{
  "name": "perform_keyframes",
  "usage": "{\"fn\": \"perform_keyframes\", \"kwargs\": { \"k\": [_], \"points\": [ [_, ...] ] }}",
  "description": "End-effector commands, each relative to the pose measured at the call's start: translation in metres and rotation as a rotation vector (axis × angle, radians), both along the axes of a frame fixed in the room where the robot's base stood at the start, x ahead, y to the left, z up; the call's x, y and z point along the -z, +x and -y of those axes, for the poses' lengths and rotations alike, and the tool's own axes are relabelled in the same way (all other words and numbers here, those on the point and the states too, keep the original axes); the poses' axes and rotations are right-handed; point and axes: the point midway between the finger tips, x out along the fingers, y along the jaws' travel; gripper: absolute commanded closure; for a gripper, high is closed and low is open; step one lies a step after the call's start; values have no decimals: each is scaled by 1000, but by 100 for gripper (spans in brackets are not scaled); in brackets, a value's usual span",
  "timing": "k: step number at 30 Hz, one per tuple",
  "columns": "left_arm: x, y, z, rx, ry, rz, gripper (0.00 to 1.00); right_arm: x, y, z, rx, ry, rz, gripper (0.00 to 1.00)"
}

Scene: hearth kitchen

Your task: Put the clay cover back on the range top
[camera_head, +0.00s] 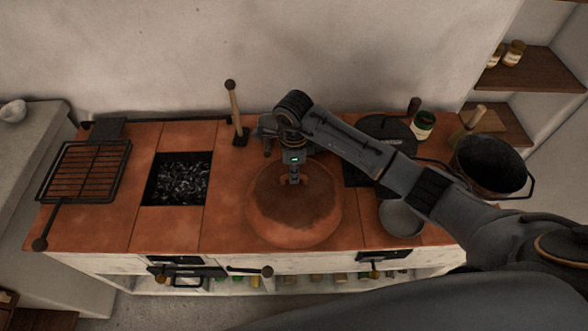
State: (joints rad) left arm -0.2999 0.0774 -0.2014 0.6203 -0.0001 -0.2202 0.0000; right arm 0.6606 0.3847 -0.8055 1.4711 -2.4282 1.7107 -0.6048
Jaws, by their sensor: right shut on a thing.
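The clay cover (270,215) is a rounded terracotta dome with a darker brown top. It shows in the head view at the middle of the range top (115,225), near the front edge. My right gripper (294,180) reaches in from the right and is shut on the top of the cover; the fingers hide the part they grip. I cannot tell whether the cover rests on the tiles or hangs just above them. My left gripper is not in view.
An open square pit of coals (180,178) lies left of the cover, with a grill rack (88,172) further left. A wooden-handled tool (235,110) stands behind. A dark pot (490,165), a small grey pan (402,217) and a jar (423,126) are at the right.

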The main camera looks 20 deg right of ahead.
Motion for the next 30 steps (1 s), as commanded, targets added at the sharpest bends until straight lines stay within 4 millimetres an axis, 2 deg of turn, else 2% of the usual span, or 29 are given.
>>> {"fn": "perform_keyframes", "kwargs": {
  "k": [14,15,18,30],
  "points": [
    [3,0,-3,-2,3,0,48,5,1,-1,0,2,5,100],
    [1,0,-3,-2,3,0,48,5,0,0,0,1,1,81],
    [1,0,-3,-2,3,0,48,5,0,0,0,1,0,64],
    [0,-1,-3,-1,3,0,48,-1,1,0,0,0,2,64]
  ]
}}
